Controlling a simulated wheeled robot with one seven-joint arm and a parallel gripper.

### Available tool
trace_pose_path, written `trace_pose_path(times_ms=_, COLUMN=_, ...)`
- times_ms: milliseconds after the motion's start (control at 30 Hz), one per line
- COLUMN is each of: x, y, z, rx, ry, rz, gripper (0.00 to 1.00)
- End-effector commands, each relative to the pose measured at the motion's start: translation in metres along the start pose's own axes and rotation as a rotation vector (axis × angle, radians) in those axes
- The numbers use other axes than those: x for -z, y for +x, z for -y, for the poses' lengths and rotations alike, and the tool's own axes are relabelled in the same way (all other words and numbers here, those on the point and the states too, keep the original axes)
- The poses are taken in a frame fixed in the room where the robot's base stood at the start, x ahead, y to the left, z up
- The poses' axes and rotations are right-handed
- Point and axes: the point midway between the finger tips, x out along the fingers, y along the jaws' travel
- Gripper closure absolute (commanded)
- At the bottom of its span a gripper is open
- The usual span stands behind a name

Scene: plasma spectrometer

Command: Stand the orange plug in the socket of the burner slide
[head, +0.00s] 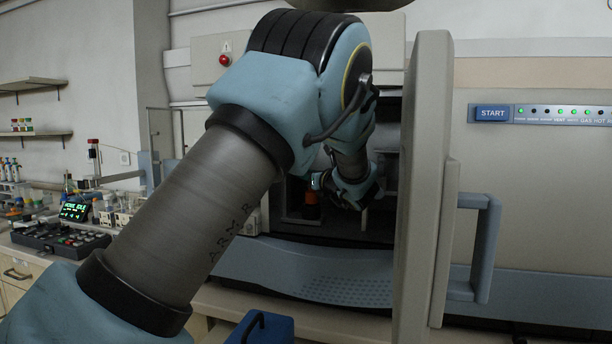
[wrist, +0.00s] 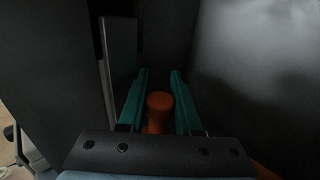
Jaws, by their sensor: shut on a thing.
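The orange plug (wrist: 160,103) shows in the wrist view between the two teal fingers of my gripper (wrist: 160,76). The fingers are shut on it. In the head view the orange plug (head: 311,199) is a small, dim orange shape at my gripper (head: 314,182), inside the dark chamber of the spectrometer. My arm reaches in through the opening and hides part of the chamber. I cannot make out the burner slide or its socket in the dark. I cannot tell whether the plug touches anything beneath it.
The spectrometer's open door (head: 428,180) stands edge-on just right of my arm, with a blue handle (head: 486,248). Dark chamber walls are close on both sides in the wrist view. A blue case (head: 262,328) is at the lower front. A bench with bottles and a keypad (head: 62,238) is at left.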

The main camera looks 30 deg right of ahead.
Motion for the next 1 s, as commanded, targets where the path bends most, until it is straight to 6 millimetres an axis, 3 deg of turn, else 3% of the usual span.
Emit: trace_pose_path(times_ms=1000, x=0.014, y=-0.001, z=0.000, rx=0.000, ry=0.005, rz=-0.003, gripper=1.00)
